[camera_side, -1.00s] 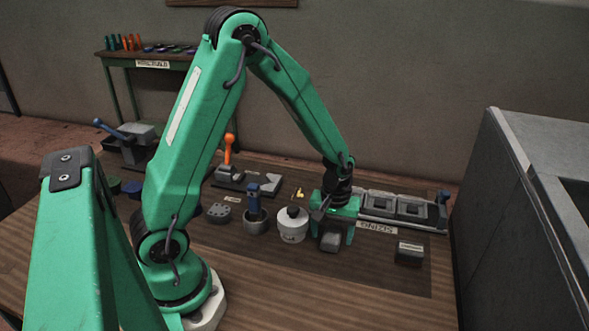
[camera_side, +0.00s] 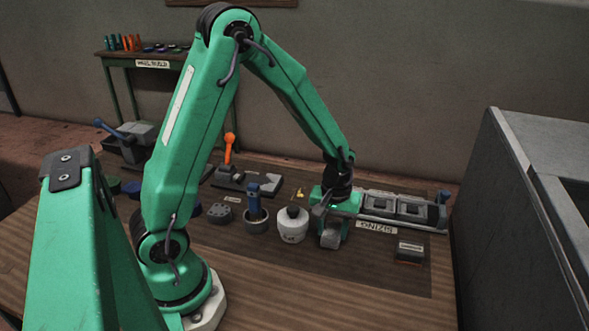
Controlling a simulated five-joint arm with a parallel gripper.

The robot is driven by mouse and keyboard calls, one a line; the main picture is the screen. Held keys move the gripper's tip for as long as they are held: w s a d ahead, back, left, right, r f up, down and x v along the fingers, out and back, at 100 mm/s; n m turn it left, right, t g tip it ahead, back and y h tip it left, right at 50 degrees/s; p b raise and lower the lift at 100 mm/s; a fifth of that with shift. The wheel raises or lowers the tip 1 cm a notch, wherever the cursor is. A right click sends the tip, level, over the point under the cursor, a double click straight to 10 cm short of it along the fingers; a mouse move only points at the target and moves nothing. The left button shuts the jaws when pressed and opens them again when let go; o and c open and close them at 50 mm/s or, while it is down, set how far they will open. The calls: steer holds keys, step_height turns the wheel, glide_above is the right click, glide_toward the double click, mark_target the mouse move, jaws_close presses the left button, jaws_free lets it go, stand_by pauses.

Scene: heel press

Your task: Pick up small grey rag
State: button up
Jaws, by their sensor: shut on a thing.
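The small grey rag (camera_side: 330,240) shows as a light grey block-like piece at the lower end of my gripper (camera_side: 332,234), right of the white pot. The fingers hide the rag's upper part. I cannot tell whether the rag touches the dark mat (camera_side: 300,268) or hangs just above it.
A white pot (camera_side: 292,225) stands close to the left of my gripper. A grey cup with a blue-handled tool (camera_side: 254,210) is farther left. A grey fixture (camera_side: 402,207) lies behind right. A small dark block (camera_side: 409,252) sits at right. The front mat is clear.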

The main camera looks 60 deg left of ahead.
steer(key=r, duration=0.3)
steer(key=shift+s+d+r, duration=0.15)
steer(key=shift+d+r, duration=0.05)
steer(key=shift+d, duration=0.2)
steer(key=s+d+r, duration=0.5)
steer(key=d+r, duration=0.1)
steer(key=d, duration=0.3)
steer(key=shift+d+r, duration=0.15)
steer(key=shift+d, duration=0.1)
steer(key=shift+s, duration=0.1)
steer(key=o, duration=0.4)
steer(key=c, duration=0.3)
steer(key=n, duration=0.5)
glide_toward(333, 232)
steer(key=w+a, duration=0.4)
steer(key=a, duration=0.1)
steer(key=a+f+n, duration=0.1)
steer(key=a, duration=0.5)
steer(key=a+n, duration=0.1)
steer(key=a, duration=0.5)
steer(key=w+a+f+n, duration=0.1)
steer(key=a+n, duration=0.1)
steer(key=a, duration=0.5)
steer(key=shift+a+f, duration=0.1)
steer(key=shift+f, duration=0.2)
